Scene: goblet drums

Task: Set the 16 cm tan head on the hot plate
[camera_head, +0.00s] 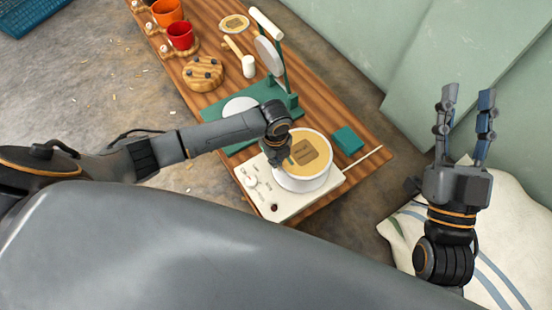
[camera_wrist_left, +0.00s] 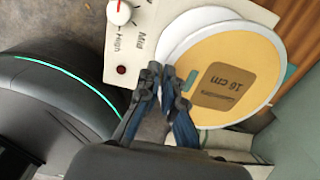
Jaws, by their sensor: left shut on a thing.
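The tan head (camera_head: 318,145) is a flat disc with a pale rim and a brown label; the label reads 16 cm in the left wrist view (camera_wrist_left: 255,60). My left gripper (camera_head: 279,150) is shut on its near-left edge, and the fingers pinch the rim in the left wrist view (camera_wrist_left: 168,85). The hot plate (camera_head: 262,199) is a cream box with a knob and a white round top. The head lies over this round top, roughly level; whether they touch I cannot tell. My right gripper (camera_head: 465,115) is open and empty, right of the table.
A teal block (camera_head: 347,140) and a thin wooden stick (camera_head: 362,158) lie beside the hot plate. A green stand (camera_head: 283,98) is behind it. Orange (camera_head: 167,12) and red (camera_head: 180,36) cups, a studded wooden disc (camera_head: 203,73) and a white cylinder (camera_head: 248,67) are farther back. A striped cushion (camera_head: 500,235) lies right.

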